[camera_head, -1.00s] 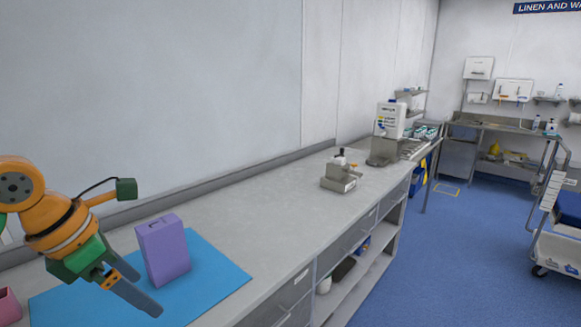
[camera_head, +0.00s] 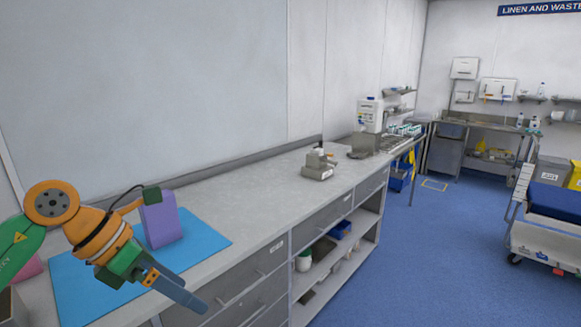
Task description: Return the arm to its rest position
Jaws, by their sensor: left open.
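My left arm comes in from the left with orange and green links. My left gripper (camera_head: 180,291) is open and empty, its grey fingers pointing down and right over the front edge of the counter. A purple box (camera_head: 161,221) stands upright on a blue mat (camera_head: 204,240), behind the gripper and apart from its fingers. Part of the box's left side is hidden by my arm. My right gripper is not in view.
The grey counter (camera_head: 262,189) runs away to the right along the wall. A small device (camera_head: 319,165) and a white dispenser (camera_head: 369,116) stand farther along it. A pink object (camera_head: 30,266) is partly hidden at the left. A cart (camera_head: 550,215) stands on the open blue floor.

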